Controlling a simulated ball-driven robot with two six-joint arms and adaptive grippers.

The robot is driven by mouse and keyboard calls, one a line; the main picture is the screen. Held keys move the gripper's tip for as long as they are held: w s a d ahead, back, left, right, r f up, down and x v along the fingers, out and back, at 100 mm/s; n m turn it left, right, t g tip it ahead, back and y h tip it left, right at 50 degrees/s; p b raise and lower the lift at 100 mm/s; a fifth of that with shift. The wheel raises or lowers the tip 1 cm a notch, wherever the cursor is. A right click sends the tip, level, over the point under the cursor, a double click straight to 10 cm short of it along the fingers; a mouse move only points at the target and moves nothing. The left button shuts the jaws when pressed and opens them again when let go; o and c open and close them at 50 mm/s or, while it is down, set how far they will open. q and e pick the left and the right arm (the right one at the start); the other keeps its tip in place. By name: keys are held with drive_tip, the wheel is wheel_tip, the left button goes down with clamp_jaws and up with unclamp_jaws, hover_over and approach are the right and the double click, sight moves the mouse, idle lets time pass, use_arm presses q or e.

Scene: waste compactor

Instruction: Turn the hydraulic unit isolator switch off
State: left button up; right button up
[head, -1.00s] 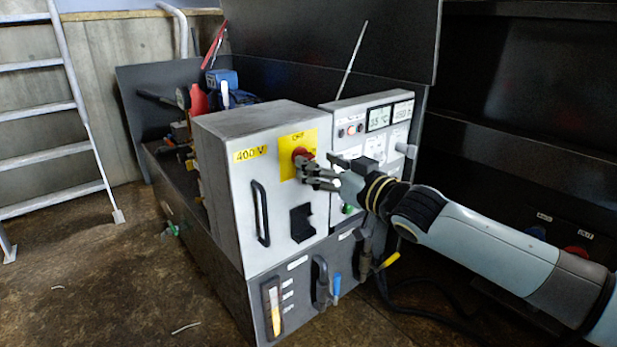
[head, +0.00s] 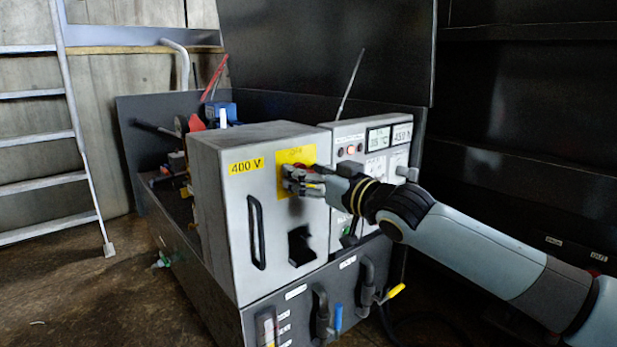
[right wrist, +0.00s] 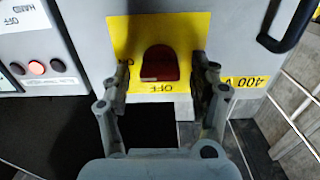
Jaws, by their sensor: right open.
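The isolator switch is a red knob (right wrist: 160,64) on a yellow plate (right wrist: 190,30) in the right wrist view. In the head view the yellow plate (head: 290,160) is on the front of the grey 400 V cabinet (head: 225,200), and the knob is mostly hidden behind my gripper. My right gripper (head: 292,180) is at the plate. In the right wrist view its open fingers (right wrist: 160,88) stand on either side of the knob, with a gap on each side. Whether they touch the plate I cannot tell. My left gripper is not in view.
A black handle (head: 257,232) and a dark opening (head: 300,246) are on the cabinet front. A control panel (head: 375,150) with buttons and displays adjoins on the right. Below are hoses and a yellow lever (head: 393,292). A ladder (head: 75,130) stands at left on open floor.

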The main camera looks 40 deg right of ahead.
drive_tip(key=c, duration=1.2)
drive_tip(key=shift+o, duration=0.2)
drive_tip(key=shift+n, duration=0.4)
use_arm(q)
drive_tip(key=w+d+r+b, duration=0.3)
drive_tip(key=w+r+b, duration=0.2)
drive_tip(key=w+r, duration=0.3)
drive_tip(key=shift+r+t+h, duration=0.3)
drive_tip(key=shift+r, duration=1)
use_arm(e)
drive_tip(key=shift+a+f+n, duration=0.1)
drive_tip(key=shift+f+n, duration=0.05)
drive_tip(key=shift+n, duration=2.7)
drive_tip(key=shift+a+f+n, duration=0.1)
drive_tip(key=shift+n, duration=2.8)
drive_tip(key=shift+a+f+n, duration=0.1)
drive_tip(key=shift+f+n, duration=0.05)
drive_tip(key=shift+n, duration=2.7)
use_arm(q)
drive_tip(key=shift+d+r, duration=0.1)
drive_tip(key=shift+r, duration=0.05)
use_arm(e)
drive_tip(key=shift+d, duration=0.1)
